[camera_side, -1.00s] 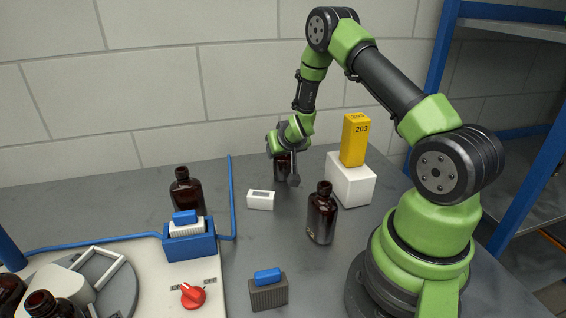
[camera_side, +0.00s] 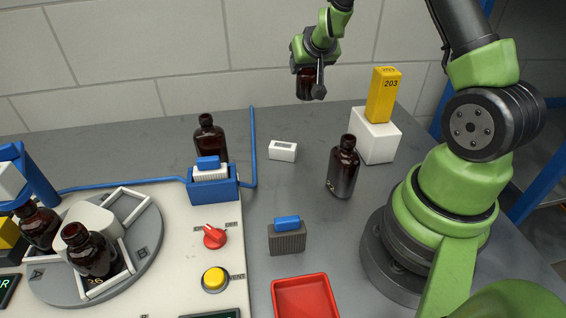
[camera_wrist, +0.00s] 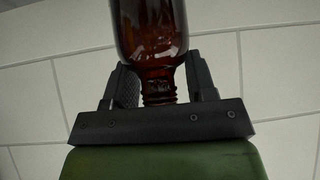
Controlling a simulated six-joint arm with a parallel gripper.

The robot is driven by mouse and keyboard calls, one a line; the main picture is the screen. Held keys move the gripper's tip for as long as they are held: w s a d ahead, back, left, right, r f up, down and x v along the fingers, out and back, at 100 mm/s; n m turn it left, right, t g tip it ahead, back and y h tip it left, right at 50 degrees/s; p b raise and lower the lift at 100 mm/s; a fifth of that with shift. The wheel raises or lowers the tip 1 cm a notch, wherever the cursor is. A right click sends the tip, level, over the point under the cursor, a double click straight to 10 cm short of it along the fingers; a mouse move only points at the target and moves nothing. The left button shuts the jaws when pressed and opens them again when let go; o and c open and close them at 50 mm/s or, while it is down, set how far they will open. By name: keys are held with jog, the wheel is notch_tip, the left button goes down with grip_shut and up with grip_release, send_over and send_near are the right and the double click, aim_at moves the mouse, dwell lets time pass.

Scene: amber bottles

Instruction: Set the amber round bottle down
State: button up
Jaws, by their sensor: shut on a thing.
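My gripper (camera_side: 316,70) is shut on an amber round bottle (camera_side: 307,84) and holds it up above the back of the grey table, clear of the surface. In the wrist view the gripper's fingers (camera_wrist: 160,88) close around the neck of the amber bottle (camera_wrist: 150,35), with the wall behind it. The gripper hides the bottle's upper part in the side view.
An amber bottle (camera_side: 343,168) stands near a white block (camera_side: 376,138) with a yellow box (camera_side: 383,95) on it. Another bottle (camera_side: 210,138) stands behind a blue holder (camera_side: 212,185). A white box (camera_side: 283,151), grey block (camera_side: 286,238) and red tray (camera_side: 305,297) are on the table.

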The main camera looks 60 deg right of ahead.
jog(key=w+a+r+m+g+h, duration=0.1)
jog(key=w+a+m, duration=0.15)
jog(key=a, duration=0.55)
jog(key=s+a+m+g+h, duration=0.1)
jog(key=s+a+m+g, duration=0.1)
jog(key=s+a, duration=0.5)
jog(key=s+a+m+g+h, duration=0.1)
jog(key=s+a+m+g, duration=0.2)
jog(key=a, duration=0.7)
jog(key=shift+t, duration=0.5)
jog(key=shift+s+f, duration=0.3)
jog(key=shift+f, duration=1.5)
jog(key=shift+s+f, duration=0.35)
jog(key=shift+f, duration=1.45)
jog(key=shift+s+f, duration=0.3)
jog(key=shift+f, duration=1.5)
jog(key=shift+f, duration=0.15)
jog(key=o, duration=1)
